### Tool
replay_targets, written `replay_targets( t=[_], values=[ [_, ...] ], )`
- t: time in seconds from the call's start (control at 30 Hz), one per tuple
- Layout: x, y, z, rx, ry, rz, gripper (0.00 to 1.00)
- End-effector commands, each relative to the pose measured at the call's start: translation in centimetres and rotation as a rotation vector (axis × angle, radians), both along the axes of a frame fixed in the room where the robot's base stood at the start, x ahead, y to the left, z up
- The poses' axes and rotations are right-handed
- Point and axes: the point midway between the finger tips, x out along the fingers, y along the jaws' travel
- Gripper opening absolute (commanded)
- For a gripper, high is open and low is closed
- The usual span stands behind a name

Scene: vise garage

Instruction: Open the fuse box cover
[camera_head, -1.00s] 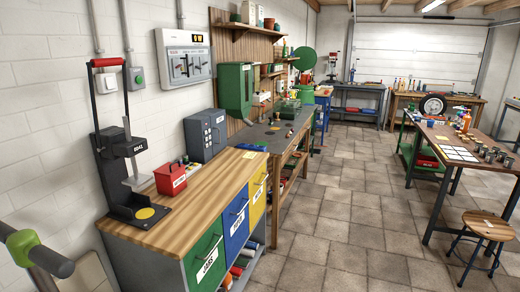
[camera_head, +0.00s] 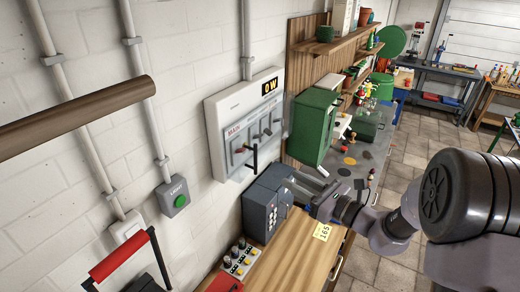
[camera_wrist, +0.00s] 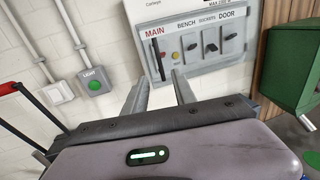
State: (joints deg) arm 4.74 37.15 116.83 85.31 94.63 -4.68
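The fuse box (camera_head: 215,135) is a white panel on the wall with a small lit display at its top right. Its grey front (camera_head: 240,150) carries a row of dark switches; the wrist view shows this front (camera_wrist: 207,62) labelled MAIN, BENCH, SOCKETS and DOOR. A long black lever (camera_wrist: 157,55) stands under MAIN. I cannot tell whether a clear cover lies over the switches. My gripper (camera_head: 308,184) is below and right of the fuse box in the head view. Its two fingers (camera_wrist: 160,80) are apart, with nothing between them, pointing toward the panel's lower edge.
A grey light switch box (camera_head: 173,196) with a green button is left on the wall. A dark blue-grey keypad box (camera_head: 262,212) stands below, on the wooden bench (camera_head: 290,262). A green cabinet (camera_head: 312,125) hangs to the right. A red-handled lever (camera_head: 118,256) rises at lower left.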

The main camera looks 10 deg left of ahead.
Motion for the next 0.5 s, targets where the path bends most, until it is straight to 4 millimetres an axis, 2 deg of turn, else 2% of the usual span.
replay_targets(
  t=[0.3, 0.5],
  values=[
    [4.0, 7.5, 0.1, -0.003, 0.001, 0.008, 0.32],
    [6.5, 11.6, 0.0, -0.004, 0.0, 0.006, 0.32]
  ],
)
